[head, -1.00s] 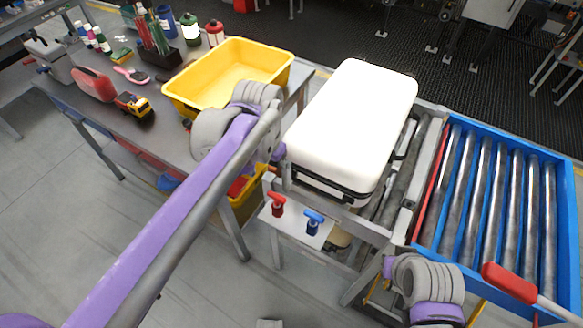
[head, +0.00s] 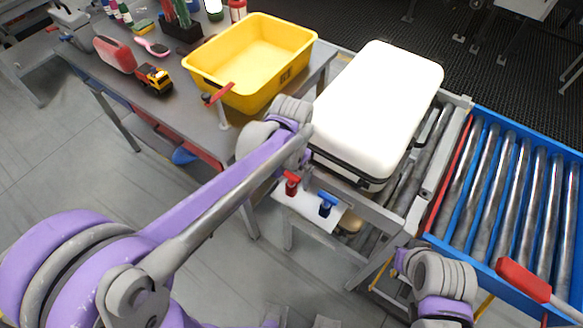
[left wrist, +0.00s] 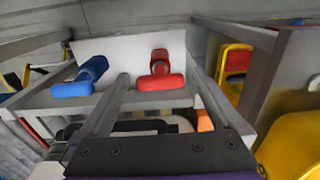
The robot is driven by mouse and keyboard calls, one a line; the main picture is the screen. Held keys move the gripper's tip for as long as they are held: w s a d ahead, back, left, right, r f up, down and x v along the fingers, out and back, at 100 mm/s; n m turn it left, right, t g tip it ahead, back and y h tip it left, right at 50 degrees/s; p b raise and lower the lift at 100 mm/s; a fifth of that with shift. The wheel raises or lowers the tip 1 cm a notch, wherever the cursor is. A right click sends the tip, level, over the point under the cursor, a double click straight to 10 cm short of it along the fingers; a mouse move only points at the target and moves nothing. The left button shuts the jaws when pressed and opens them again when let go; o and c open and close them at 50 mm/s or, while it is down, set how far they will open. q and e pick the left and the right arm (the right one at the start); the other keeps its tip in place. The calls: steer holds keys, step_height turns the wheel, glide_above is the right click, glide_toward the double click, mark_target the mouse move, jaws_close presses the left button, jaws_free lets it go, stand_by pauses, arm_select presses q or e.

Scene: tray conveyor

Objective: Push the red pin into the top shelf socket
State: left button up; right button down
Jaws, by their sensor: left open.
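The red pin (head: 291,182) has a T-shaped head and stands in the white panel (head: 308,208) of a shelf below the white case, left of the blue pin (head: 328,204). In the left wrist view the red pin (left wrist: 160,72) shows near the middle, with the blue pin (left wrist: 82,78) to its left. My left gripper (left wrist: 157,76) is open, its two grey fingers on either side of the red pin in the picture; I cannot tell whether they touch it. In the head view my left wrist is just above the red pin. The socket is not discernible. My right gripper is out of view.
The white case (head: 380,105) lies on the conveyor frame close to my left wrist. A yellow bin (head: 207,83) and a toy truck (head: 154,78) are on the table. A blue-framed roller conveyor (head: 464,245) is at right. A red-handled lever (head: 525,281) stands at lower right.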

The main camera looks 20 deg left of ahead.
arm_select(q)
steer(key=shift+f, duration=0.1)
steer(key=c, duration=1.4)
steer(key=shift+r, duration=0.2)
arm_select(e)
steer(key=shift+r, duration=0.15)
